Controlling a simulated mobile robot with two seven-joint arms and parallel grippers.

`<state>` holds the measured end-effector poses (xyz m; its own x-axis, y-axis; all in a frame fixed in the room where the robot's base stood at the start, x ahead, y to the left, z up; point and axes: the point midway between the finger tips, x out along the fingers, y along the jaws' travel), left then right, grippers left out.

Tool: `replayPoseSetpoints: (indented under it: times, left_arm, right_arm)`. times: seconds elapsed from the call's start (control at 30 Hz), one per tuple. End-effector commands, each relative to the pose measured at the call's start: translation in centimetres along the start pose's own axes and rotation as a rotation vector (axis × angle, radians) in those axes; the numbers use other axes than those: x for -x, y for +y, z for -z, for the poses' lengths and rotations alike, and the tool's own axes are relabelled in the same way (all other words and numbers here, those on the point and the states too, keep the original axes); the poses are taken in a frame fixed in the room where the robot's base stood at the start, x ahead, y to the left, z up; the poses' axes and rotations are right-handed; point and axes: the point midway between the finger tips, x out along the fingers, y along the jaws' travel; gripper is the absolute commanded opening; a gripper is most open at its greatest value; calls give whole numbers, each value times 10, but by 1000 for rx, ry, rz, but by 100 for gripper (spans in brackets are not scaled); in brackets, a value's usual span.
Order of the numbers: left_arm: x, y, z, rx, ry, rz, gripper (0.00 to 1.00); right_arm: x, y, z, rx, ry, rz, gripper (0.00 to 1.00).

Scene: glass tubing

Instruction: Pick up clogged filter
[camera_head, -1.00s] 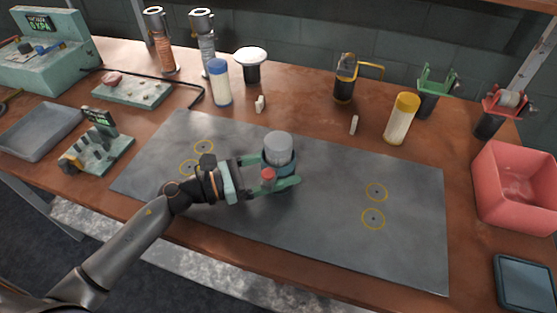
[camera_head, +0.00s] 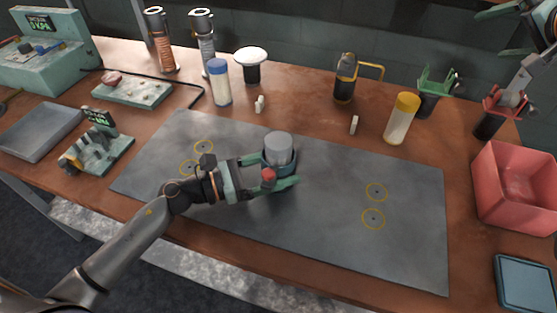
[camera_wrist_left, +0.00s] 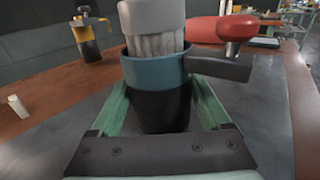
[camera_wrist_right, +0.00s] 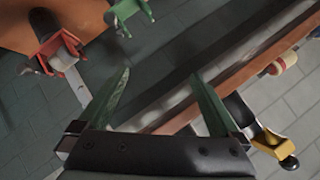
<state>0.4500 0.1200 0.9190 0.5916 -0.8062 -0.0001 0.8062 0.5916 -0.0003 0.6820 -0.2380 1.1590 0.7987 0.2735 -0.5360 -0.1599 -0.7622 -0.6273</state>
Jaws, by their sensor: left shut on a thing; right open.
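A pale grey ribbed cylinder, apparently the filter (camera_head: 278,146), stands upright in a dark housing with a blue-teal collar (camera_wrist_left: 157,72) over the grey mat's middle. The filter also shows in the left wrist view (camera_wrist_left: 155,28), its lower part hidden inside the housing. A side arm with a red knob (camera_head: 268,174) sticks out from the collar. My left gripper (camera_head: 284,182) is shut around the housing's dark body, not on the filter. My right gripper (camera_wrist_right: 160,76) is open and empty, high at the far right, well away from the filter.
A red bin (camera_head: 512,170) stands at the right, with a dark tablet (camera_head: 526,284) before it. Red (camera_head: 492,116) and green (camera_head: 432,92) holders and a yellow-capped jar (camera_head: 401,118) stand behind. The mat's right part (camera_head: 410,240) is clear.

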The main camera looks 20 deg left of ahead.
Motion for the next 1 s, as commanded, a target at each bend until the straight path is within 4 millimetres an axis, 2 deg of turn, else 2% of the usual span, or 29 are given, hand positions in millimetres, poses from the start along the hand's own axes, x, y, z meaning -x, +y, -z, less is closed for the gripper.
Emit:
replayPoseSetpoints:
  times: [0.03, 0.1, 0.17, 0.2, 0.27, 0.3, 0.4, 0.5, 0.63, 0.73, 0.83, 1.0]
  left_arm:
    - [0, 0, 0, 0, 0, -1, 16]
    - [0, 0, 0, 0, 0, -1, 16]
    - [0, 0, 0, 0, 0, -1, 16]
    - [0, 0, 0, 0, 0, -1, 16]
    - [0, 0, 0, 0, 0, -1, 16]
    - [0, 0, 0, 0, 0, -1, 16]
    - [0, 0, 0, 0, 0, -1, 16]
    - [0, 0, 0, 0, 0, -1, 16]
    - [0, 0, 0, 0, 0, -1, 16]
    - [0, 0, 0, 0, 0, -1, 16]
    - [0, 0, 0, 0, 0, -1, 16]
    - [0, 0, 0, 0, 0, -1, 16]
  right_arm:
    - [3, -41, -23, 72, -49, 41, 100]
    - [9, -87, -61, 168, -127, 82, 100]
    - [16, -121, -95, 258, -193, 109, 100]
    - [22, -141, -119, 319, -237, 122, 100]
    - [32, -166, -156, 414, -302, 134, 100]
    - [40, -179, -181, 479, -343, 136, 100]
    - [59, -200, -242, 645, -443, 125, 100]
    - [76, -205, -293, 795, -530, 89, 100]
    - [92, -198, -340, 950, -611, 30, 100]
    - [100, -190, -360, 1026, -651, -8, 100]
    - [103, -184, -371, 1066, -672, -34, 100]
    - [87, -173, -386, 1080, -684, -46, 100]
